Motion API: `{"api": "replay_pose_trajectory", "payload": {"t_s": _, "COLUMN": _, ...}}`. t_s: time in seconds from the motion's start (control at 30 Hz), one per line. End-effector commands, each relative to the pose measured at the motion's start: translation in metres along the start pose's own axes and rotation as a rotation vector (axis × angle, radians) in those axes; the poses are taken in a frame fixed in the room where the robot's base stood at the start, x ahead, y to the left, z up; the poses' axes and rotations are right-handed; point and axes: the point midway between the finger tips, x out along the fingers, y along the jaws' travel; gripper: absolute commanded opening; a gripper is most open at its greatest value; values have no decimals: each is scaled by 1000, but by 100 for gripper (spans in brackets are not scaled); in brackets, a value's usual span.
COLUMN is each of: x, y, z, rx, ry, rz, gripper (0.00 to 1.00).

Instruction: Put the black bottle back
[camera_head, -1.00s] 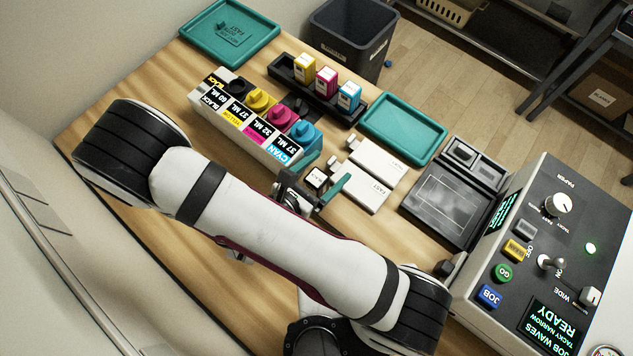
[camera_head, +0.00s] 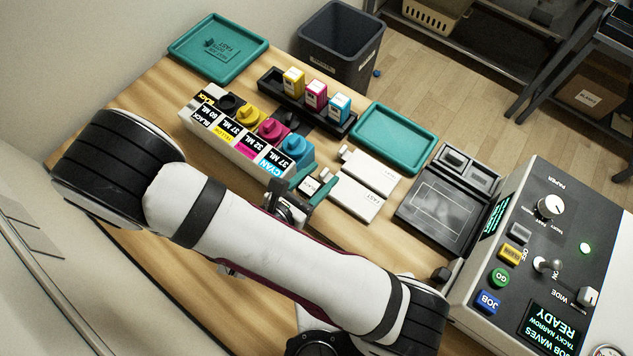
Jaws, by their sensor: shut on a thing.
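The black bottle (camera_head: 311,185) shows as a small white block with a dark label, beside the white cartridges. My gripper (camera_head: 309,188) is shut on it, with teal fingers close on either side. The forearm and gripper body hide part of the bottle, and I cannot tell whether it touches the table. The dark bottle rack (camera_head: 268,82) stands behind the ink tank. It holds a yellow bottle (camera_head: 293,82), a magenta bottle (camera_head: 316,95) and a cyan bottle (camera_head: 340,107). The rack's left end is empty.
The ink tank (camera_head: 232,137) with coloured caps stands between my gripper and the rack. Two white cartridges (camera_head: 370,172) lie right of the gripper. Teal trays (camera_head: 395,136) (camera_head: 218,47) lie behind, a black press bed (camera_head: 440,208) and control box (camera_head: 545,260) at right.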

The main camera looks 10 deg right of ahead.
Motion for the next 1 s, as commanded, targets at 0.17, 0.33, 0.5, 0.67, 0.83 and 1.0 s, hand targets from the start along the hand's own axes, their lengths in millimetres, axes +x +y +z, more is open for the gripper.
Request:
{"api": "replay_pose_trajectory", "payload": {"t_s": 0.17, "x": -18, "y": 1, "z": 44, "rx": 9, "ry": 1, "rz": 2, "gripper": 0}}
{"api": "replay_pose_trajectory", "payload": {"t_s": 0.33, "x": -27, "y": 6, "z": 72, "rx": 3, "ry": 1, "rz": 10, "gripper": 0}}
{"api": "replay_pose_trajectory", "payload": {"t_s": 0.5, "x": -16, "y": 43, "z": 119, "rx": -23, "ry": -1, "rz": 90, "gripper": 0}}
{"api": "replay_pose_trajectory", "payload": {"t_s": 0.67, "x": -1, "y": 70, "z": 190, "rx": -63, "ry": -5, "rz": 194, "gripper": 0}}
{"api": "replay_pose_trajectory", "payload": {"t_s": 0.83, "x": 6, "y": 80, "z": 258, "rx": -102, "ry": -7, "rz": 282, "gripper": 0}}
{"api": "replay_pose_trajectory", "payload": {"t_s": 1.0, "x": 12, "y": 89, "z": 316, "rx": -129, "ry": -7, "rz": 339, "gripper": 0}}
